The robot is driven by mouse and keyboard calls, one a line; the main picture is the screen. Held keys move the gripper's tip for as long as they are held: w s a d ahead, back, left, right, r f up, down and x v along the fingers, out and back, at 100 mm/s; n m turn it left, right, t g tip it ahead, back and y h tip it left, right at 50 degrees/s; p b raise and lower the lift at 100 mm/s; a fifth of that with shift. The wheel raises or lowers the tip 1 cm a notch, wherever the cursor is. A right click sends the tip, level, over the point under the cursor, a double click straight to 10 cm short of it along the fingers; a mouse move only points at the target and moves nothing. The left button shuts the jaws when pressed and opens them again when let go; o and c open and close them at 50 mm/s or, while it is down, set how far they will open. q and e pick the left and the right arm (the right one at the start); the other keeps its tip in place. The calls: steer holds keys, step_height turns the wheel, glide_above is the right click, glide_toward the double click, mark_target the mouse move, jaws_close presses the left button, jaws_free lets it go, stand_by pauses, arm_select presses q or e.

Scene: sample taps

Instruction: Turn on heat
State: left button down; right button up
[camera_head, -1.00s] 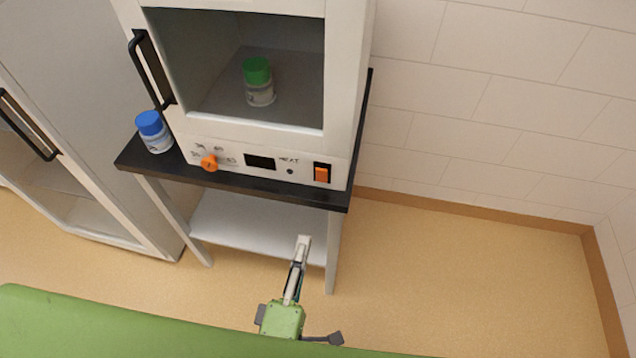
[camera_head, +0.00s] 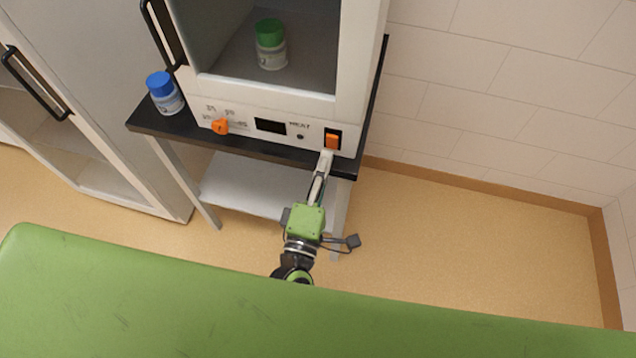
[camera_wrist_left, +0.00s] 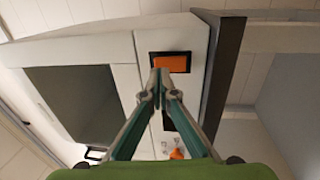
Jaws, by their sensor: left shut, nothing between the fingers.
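The orange heat switch (camera_head: 332,141) sits in a black frame at the right end of the white incubator's front panel, beside the HEAT label. My left gripper (camera_head: 327,156) is shut and empty, its fingertips just below the switch in the head view. In the left wrist view the shut fingertips (camera_wrist_left: 160,78) lie just beneath the orange switch (camera_wrist_left: 171,63) and slightly overlap its frame. I cannot tell whether they touch the panel. An orange dial (camera_head: 220,126) and a dark display (camera_head: 270,126) are further left on the panel. My right gripper is not in view.
The incubator (camera_head: 350,70) stands on a black-topped table (camera_head: 146,117). A green-capped bottle (camera_head: 271,46) is inside it, and a blue-capped bottle (camera_head: 165,93) stands on the table at left. Another cabinet (camera_head: 110,120) is further left. The floor at right is clear.

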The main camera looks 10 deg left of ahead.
mark_target(331, 140)
arm_select(q)
steer(key=shift+w+d+r, duration=0.1)
steer(key=shift+w+r, duration=0.1)
steer(key=shift+w, duration=1.2)
steer(key=p, duration=0.1)
steer(key=r+p, duration=0.1)
steer(key=p, duration=0.1)
steer(key=shift+w+g, duration=0.25)
steer(key=shift+g, duration=0.05)
steer(key=shift+f, duration=0.4)
